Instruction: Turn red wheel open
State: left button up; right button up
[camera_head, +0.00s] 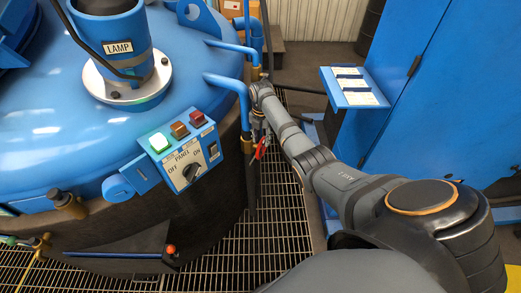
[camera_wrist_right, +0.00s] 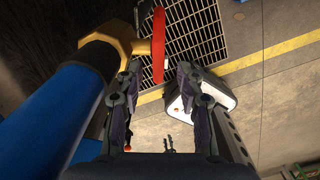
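The red wheel (camera_head: 263,147) shows in the head view beside the furnace, below the blue pipe bend and partly hidden by my right arm. In the right wrist view the red wheel (camera_wrist_right: 158,42) appears nearly edge-on, next to a brass valve body. My right gripper (camera_wrist_right: 159,78) is open, with one finger on each side of the wheel's lower edge in that view. No contact is visible, and the depth between fingers and wheel is hard to tell. In the head view the right gripper is small and mostly hidden behind its arm. My left gripper is not in view.
The blue furnace (camera_head: 70,110) fills the left, with a control panel (camera_head: 182,150) and a blue pipe (camera_head: 230,84) near my right arm. A blue cabinet (camera_head: 430,95) with a small shelf stands at the right. Floor grating (camera_head: 275,215) lies below.

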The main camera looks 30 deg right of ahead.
aim_at(261, 150)
notch_tip(261, 150, down, 7)
jog(key=shift+w+b, duration=0.1)
jog(key=shift+b, duration=0.45)
jog(key=shift+f, duration=0.45)
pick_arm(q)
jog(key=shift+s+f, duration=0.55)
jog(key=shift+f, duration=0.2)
pick_arm(e)
grip_shut()
